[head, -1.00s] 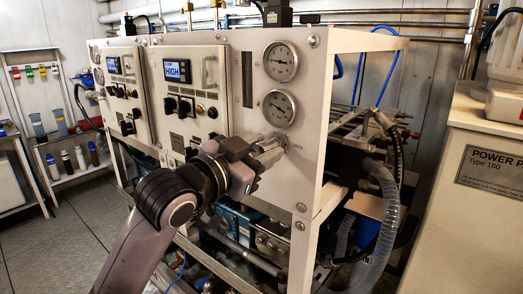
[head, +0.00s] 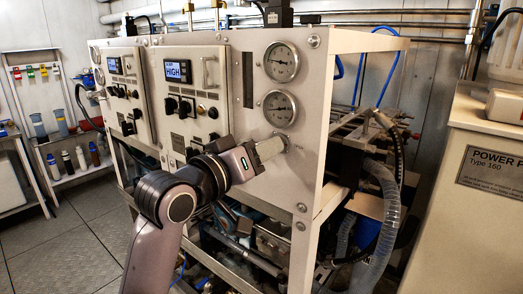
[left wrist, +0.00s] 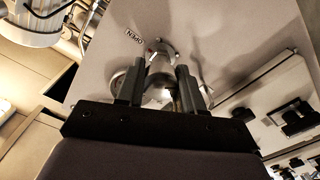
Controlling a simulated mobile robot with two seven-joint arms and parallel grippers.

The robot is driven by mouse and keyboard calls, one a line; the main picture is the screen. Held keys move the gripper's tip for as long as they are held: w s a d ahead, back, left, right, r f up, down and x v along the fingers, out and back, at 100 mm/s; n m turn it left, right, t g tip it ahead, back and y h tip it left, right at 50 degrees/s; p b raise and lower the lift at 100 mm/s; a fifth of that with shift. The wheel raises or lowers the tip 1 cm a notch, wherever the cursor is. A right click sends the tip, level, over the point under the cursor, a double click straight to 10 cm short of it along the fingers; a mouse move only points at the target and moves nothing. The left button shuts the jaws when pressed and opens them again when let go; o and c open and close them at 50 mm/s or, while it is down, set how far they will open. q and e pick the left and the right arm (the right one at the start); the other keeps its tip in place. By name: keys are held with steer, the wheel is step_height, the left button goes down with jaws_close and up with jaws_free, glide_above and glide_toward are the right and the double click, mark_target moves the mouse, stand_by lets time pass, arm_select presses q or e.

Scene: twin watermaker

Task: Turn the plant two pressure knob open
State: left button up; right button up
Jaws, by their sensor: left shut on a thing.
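The pressure knob (head: 281,141) sits on the white front panel (head: 225,55), low near its right edge, below two round gauges. My left gripper (head: 268,149) reaches it from the front left and is shut on it. In the left wrist view the silver knob (left wrist: 160,62) shows between the two dark fingers, partly hidden by them. The word OPEN (left wrist: 132,36) is printed on the panel beside it. How far the knob is turned cannot be told. My right gripper is not in view.
The upper gauge (head: 281,61) and lower gauge (head: 280,108) are above the knob. Control boxes with HIGH displays (head: 177,70) are to the left. A clear hose (head: 386,215) hangs right of the frame. A beige cabinet (head: 470,130) stands at the right.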

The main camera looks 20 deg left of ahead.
arm_select(q)
steer(key=shift+n, duration=0.6)
steer(key=o, duration=1)
steer(key=shift+o, duration=0.2)
steer(key=b+v, duration=0.1)
steer(key=v, duration=0.6)
